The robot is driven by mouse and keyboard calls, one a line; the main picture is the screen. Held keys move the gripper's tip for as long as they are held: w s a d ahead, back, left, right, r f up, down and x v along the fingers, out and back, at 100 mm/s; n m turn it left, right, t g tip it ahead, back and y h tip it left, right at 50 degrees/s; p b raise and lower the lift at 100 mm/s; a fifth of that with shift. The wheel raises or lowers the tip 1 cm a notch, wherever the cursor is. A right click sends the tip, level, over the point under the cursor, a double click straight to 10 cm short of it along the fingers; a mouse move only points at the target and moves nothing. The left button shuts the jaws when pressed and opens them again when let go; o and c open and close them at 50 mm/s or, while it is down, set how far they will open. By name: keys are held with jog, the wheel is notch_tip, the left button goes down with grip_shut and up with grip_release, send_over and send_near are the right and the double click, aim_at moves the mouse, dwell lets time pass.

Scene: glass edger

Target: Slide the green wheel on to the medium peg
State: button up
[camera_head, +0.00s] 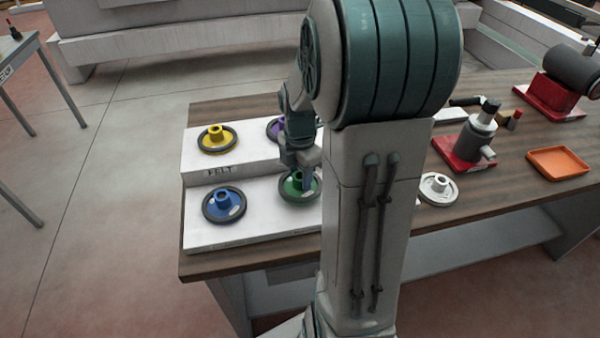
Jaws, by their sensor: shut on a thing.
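The green wheel (296,190) sits on the lower step of the white stepped stand, right of the blue wheel. My gripper (299,172) is directly above it, its fingers down at the wheel's hub and shut on it. My arm hides part of the wheel's right side and the area beyond. A grey upright part (480,132) on a red base stands on the bench to the right. I cannot tell from this view which part is the medium peg.
The white stand (260,232) also holds a blue wheel (224,206), a yellow wheel (217,139) and a partly hidden purple wheel (274,129). A white wheel (438,189) and an orange tray (558,163) lie on the wooden bench (500,205). A red machine (560,90) stands at the back right.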

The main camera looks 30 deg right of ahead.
jog(key=shift+f+b, duration=0.75)
jog(key=shift+f, duration=0.3)
jog(key=o, duration=1.4)
jog(key=shift+c, duration=0.2)
notch_tip(320, 180, up, 14)
jog(key=shift+f, duration=0.1)
